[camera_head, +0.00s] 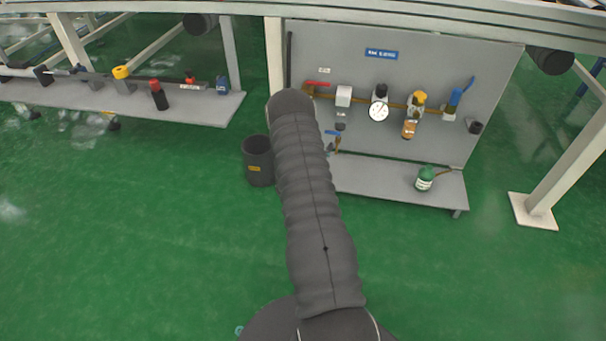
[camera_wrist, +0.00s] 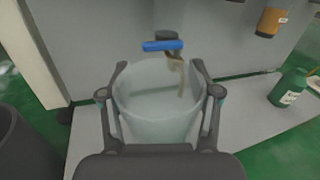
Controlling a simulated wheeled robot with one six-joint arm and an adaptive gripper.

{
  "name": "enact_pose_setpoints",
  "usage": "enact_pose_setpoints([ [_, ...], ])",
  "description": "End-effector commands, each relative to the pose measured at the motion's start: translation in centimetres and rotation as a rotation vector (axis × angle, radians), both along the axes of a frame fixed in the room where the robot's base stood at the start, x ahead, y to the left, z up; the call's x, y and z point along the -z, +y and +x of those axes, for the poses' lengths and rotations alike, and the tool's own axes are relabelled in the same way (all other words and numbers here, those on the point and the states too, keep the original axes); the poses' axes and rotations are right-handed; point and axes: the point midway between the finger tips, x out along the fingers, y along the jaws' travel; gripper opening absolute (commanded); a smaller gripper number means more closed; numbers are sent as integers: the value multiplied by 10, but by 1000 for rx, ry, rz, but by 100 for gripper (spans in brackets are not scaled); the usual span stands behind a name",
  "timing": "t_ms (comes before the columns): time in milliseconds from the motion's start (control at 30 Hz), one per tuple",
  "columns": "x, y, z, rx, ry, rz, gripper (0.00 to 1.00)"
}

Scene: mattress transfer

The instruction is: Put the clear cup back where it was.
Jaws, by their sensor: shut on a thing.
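The clear cup (camera_wrist: 157,128) is a see-through, pale tumbler in the middle of the wrist view. My gripper (camera_wrist: 160,64) is shut on it, one finger against each side. A small brass tap with a blue handle (camera_wrist: 163,45) shows just beyond the cup's rim, and its spout overlaps the cup's opening in the picture. The same blue-handled tap (camera_head: 333,132) shows beside my arm in the head view. My arm hides the cup and gripper there. The cup's base is hidden, so I cannot tell whether it touches the grey shelf (camera_head: 375,182).
A green-capped bottle (camera_head: 425,178) stands on the shelf to the right, also in the wrist view (camera_wrist: 288,88). A dark bin (camera_head: 258,160) stands on the floor to the left. The grey panel (camera_head: 350,55) with valves and a gauge (camera_head: 379,110) rises behind the shelf.

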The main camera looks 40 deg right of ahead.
Motion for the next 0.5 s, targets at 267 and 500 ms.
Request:
enact_pose_setpoints([
  [267, 28, -41, -18, 77, -79, 66, 23],
  [500, 53, -30, 18, 75, -81, 67, 23],
])
